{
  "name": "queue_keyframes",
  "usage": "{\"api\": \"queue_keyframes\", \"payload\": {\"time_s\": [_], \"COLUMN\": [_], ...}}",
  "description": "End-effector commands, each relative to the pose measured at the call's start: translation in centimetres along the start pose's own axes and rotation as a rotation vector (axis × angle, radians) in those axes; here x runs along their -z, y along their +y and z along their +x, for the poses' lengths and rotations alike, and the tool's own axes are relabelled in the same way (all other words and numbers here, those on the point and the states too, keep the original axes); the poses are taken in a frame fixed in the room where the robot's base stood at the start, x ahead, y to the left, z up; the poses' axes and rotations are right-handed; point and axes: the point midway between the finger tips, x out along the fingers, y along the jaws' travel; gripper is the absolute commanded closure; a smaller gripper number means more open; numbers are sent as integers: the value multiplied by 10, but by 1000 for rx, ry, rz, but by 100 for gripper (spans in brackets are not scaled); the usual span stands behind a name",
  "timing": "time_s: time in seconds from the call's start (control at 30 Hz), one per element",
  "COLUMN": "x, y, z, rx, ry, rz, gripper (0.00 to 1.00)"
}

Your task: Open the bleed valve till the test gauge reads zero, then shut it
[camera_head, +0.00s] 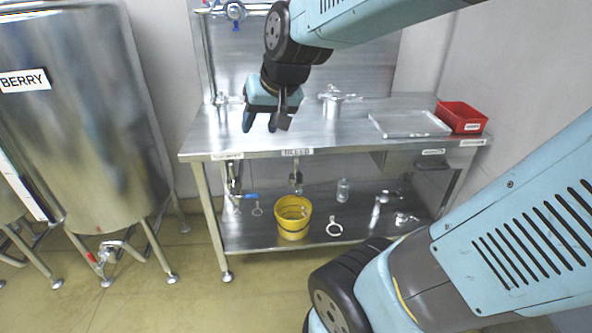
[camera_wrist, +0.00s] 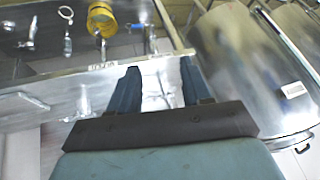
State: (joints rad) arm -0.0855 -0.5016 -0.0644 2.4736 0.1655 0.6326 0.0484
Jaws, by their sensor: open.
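My gripper (camera_head: 267,122) is open and empty above the left part of the steel bench (camera_head: 350,125). Its two fingers also show apart in the wrist view (camera_wrist: 158,75). A metal fitting (camera_head: 296,178) hangs under the bench's front edge, below a small label (camera_head: 297,152) too small to read surely. Another hanging fitting (camera_head: 234,178) is further left, near a blue handle (camera_head: 249,196). A round fitting (camera_head: 235,10) at the top may be a gauge; no reading can be made out. I cannot tell which part is the bleed valve.
A yellow bucket (camera_head: 293,217) stands on the lower shelf, beside a clear bottle (camera_head: 343,190) and several metal fittings. A red bin (camera_head: 462,117) and a flat tray (camera_head: 410,124) are on the bench's right. A large steel tank (camera_head: 80,110) stands left. The floor in front is clear.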

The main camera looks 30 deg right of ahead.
Motion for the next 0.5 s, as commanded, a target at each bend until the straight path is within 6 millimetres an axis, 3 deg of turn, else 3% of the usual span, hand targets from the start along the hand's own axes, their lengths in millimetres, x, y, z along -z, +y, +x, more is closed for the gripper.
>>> {"api": "queue_keyframes", "payload": {"time_s": [0.2,0.5], "x": [32,64], "y": [-10,-12], "z": [56,136], "rx": [39,26], "ry": [18,64], "rz": [124,301], "gripper": [52,52]}}
